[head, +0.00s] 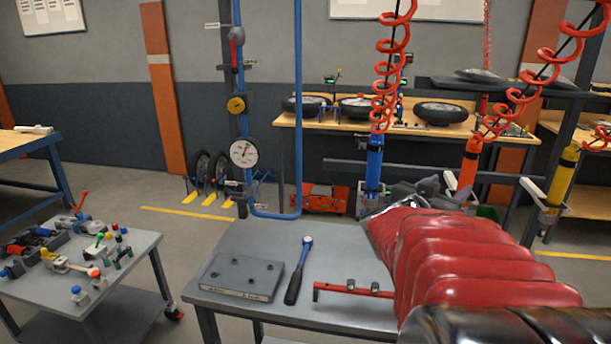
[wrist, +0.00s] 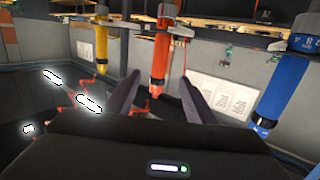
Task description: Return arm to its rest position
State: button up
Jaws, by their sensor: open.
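My gripper (head: 415,190) shows small and partly hidden past the end of my red-sleeved arm, raised above the far right side of the grey table. In the wrist view my gripper (wrist: 160,88) has two dark fingers spread apart with nothing held between them. The orange hanging tool (wrist: 161,48) appears in line with the gap between the fingers; I cannot tell how far away it is. It also hangs just right of my gripper in the head view (head: 468,165). The blue hanging tool (head: 374,165) is just left of my gripper.
A yellow hanging tool (head: 562,180) is at the right. The grey table (head: 240,236) holds a flat grey block (head: 241,276), a ratchet (head: 298,272) and a red bar (head: 350,290). A cart (head: 140,250) with fittings stands left. A gauge post (head: 243,152) rises behind the table.

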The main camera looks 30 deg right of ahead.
dwell(0.3)
jog(key=w+a+f+n+t+y, duration=0.3)
jog(key=w+a+f+y, duration=0.25)
jog(key=a, duration=0.35)
jog(key=w+a+f+n+t+y, duration=0.3)
jog(key=w+a+f+y, duration=0.25)
jog(key=a, duration=0.35)
jog(key=s+a+f+n+g+y, duration=0.1)
jog(key=s+a+n+y, duration=0.1)
jog(key=a, duration=0.7)
jog(key=s+a+f+n+g+y, duration=0.1)
jog(key=s+a+n+y, duration=0.1)
jog(key=s+a+n, duration=0.2)
jog(key=s+a+f+n+g+y, duration=0.1)
jog(key=s+a, duration=0.6)
jog(key=a, duration=0.9)
jog(key=shift+s+f+n+g+y, duration=0.15)
jog(key=shift+f+n+g+y, duration=0.35)
jog(key=shift+n, duration=0.9)
jog(key=shift+f, duration=0.1)
